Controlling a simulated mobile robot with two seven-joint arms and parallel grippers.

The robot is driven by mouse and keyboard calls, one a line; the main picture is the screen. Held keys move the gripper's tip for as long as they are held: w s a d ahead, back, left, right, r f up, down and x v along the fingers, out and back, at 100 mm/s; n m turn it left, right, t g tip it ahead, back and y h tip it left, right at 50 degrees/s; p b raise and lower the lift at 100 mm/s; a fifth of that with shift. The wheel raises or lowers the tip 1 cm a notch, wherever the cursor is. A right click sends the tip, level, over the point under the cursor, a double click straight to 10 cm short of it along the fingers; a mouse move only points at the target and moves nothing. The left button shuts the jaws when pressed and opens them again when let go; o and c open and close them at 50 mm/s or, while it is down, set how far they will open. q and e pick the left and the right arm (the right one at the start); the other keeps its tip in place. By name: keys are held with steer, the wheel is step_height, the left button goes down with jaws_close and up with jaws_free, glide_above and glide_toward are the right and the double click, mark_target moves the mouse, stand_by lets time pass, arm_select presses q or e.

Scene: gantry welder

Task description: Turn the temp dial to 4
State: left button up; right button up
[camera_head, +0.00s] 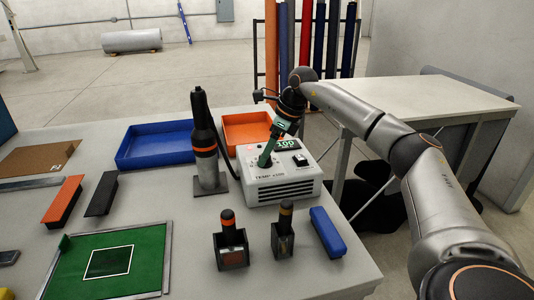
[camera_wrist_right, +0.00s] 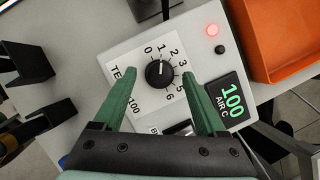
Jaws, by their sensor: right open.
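The temp dial (camera_wrist_right: 159,73) is a round black knob on the white heater station (camera_head: 285,183), ringed by numbers 0 to 6. Its white mark seems to point up near 1 in the right wrist view. My right gripper (camera_wrist_right: 158,76) is open, with one green finger on each side of the dial and a visible gap to it; I cannot tell whether the tips are at its height. In the head view, my right gripper (camera_head: 265,162) comes down over the station's dial panel and hides most of the dial. My left gripper is not in view.
A display (camera_wrist_right: 231,100) reads 100 beside a red light (camera_wrist_right: 212,30). A hot-air tool (camera_head: 206,150) stands upright left of the station. An orange tray (camera_head: 262,144) and a blue tray (camera_head: 128,158) lie behind. Two tool holders (camera_head: 231,250) (camera_head: 283,240) and a blue block (camera_head: 327,232) are in front.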

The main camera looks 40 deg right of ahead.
steer(key=shift+w+f, duration=0.1)
steer(key=shift+f, duration=0.25)
steer(key=shift+c, duration=0.2)
jaws_close()
